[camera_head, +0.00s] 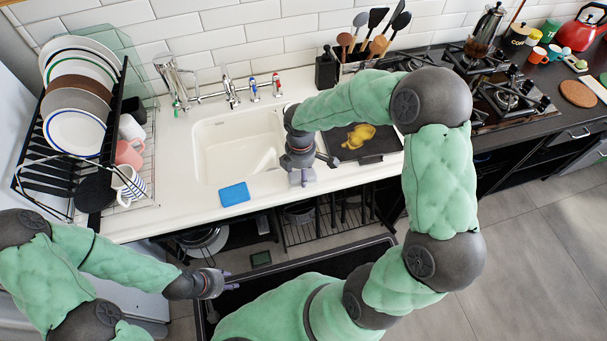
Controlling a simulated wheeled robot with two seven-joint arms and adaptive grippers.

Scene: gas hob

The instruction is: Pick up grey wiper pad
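My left gripper (226,281) is at the lower left, in front of the counter and below its edge. Its two fingers are slightly apart, with nothing seen between them. My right gripper (302,174) points down at the front of the white counter, just right of the sink. A small pale grey shape shows at its tip; I cannot tell whether it is the grey wiper pad or the fingertips. No grey wiper pad stands out clearly elsewhere. A blue sponge (235,194) lies on the counter front, left of the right gripper and apart from it.
The white sink (238,148) is behind the sponge. A dark board (377,152) with a yellow item (358,136) lies right of the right gripper. A dish rack (72,160) with plates and cups stands left. The gas hob (500,95) is at the right.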

